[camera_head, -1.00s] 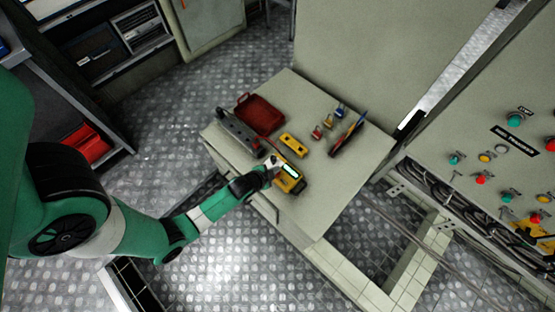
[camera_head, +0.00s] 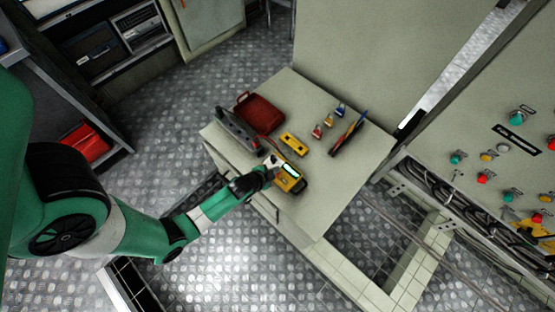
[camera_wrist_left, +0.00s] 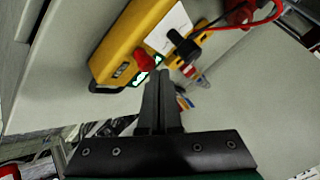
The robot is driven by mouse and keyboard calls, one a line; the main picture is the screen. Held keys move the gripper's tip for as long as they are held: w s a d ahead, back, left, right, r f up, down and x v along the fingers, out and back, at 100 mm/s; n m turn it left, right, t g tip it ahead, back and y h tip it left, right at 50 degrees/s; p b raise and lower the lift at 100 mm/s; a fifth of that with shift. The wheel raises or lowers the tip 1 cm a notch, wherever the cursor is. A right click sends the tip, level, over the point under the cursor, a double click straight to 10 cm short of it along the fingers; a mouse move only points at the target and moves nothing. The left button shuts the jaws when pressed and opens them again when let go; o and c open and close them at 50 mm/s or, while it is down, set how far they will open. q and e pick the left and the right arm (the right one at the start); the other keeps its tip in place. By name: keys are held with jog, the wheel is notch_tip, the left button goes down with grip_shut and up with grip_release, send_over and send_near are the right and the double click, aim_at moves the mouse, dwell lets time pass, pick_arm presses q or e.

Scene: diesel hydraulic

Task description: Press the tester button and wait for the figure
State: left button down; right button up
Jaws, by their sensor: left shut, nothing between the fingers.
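The yellow tester (camera_head: 294,184) lies on the pale cabinet top, its small display (camera_head: 291,171) lit pale green. Figures on it are too small to read. My left gripper (camera_head: 271,163) is at the tester's upper left edge, seen from above. In the left wrist view the shut, empty fingertips (camera_wrist_left: 158,74) point at the tester (camera_wrist_left: 130,42), close to its lit display and a red knob-like part (camera_wrist_left: 144,60). I cannot tell whether the fingertips touch it, and no button can be made out for certain. My right gripper is not in view.
A grey box (camera_head: 237,131), a red case (camera_head: 260,114), a smaller yellow device (camera_head: 294,144) and several small coloured tools (camera_head: 330,123) share the cabinet top (camera_head: 325,200). A control panel (camera_head: 480,125) with coloured buttons stands at the right. The cabinet top's front part is clear.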

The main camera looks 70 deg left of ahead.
pick_arm(q)
jog(key=shift+f+b, duration=0.4)
jog(key=shift+f, duration=0.1)
jog(key=shift+r, duration=0.1)
dwell(0.5)
jog(key=shift+r+p, duration=0.85)
jog(key=shift+p, duration=0.15)
notch_tip(320, 180, up, 5)
jog(key=p, duration=0.5)
jog(key=shift+d, duration=0.1)
